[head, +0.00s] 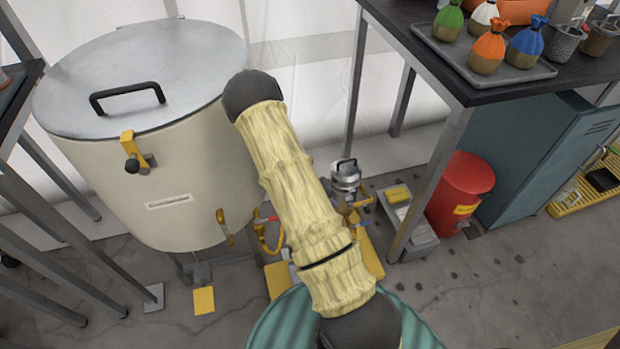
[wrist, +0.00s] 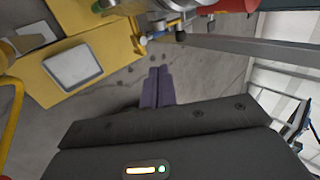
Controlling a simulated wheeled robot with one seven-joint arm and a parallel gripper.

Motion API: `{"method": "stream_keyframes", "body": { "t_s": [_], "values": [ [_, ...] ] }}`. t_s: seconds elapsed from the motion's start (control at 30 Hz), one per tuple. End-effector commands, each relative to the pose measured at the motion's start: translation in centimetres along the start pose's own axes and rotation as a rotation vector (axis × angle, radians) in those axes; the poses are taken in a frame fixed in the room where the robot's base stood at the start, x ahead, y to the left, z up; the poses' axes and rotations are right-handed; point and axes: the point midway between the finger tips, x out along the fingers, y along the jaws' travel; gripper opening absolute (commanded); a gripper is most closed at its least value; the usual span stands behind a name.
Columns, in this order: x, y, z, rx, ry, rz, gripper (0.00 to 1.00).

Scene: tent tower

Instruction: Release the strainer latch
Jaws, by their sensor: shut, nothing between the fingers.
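A silver canister with a handle on top, which looks like the strainer (head: 346,175), stands low behind my arm in the head view, among yellow fittings. Its latch cannot be made out clearly. In the wrist view my gripper (wrist: 159,72) is shut and empty, its dark fingers side by side over bare grey floor. A metal fitting with a blue part (wrist: 165,27) shows beyond the fingertips, apart from them. My gripper is hidden in the head view.
A large cream tank (head: 150,205) with a steel lid stands at left. A dark-topped table (head: 400,15) stands at right, above a red bin (head: 463,190). A yellow platform with a pale plate (wrist: 75,68) is left of my fingers.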

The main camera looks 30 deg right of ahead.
Motion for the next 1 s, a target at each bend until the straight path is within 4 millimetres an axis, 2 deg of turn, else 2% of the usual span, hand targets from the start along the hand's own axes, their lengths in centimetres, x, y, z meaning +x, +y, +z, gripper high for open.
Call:
{"method": "stream_keyframes", "body": {
  "t_s": [0.03,0.47,0.8,1.0],
  "values": [
    [-1.2,-0.3,0.1,0.001,-0.002,0.000,0.00],
    [-8.1,-0.2,0.1,0.000,-0.003,0.001,0.00],
    [-12.9,-2.7,-1.0,0.267,0.027,0.061,0.00],
    [-14.9,-3.5,-1.4,0.389,0.044,0.088,0.00]
  ]
}}
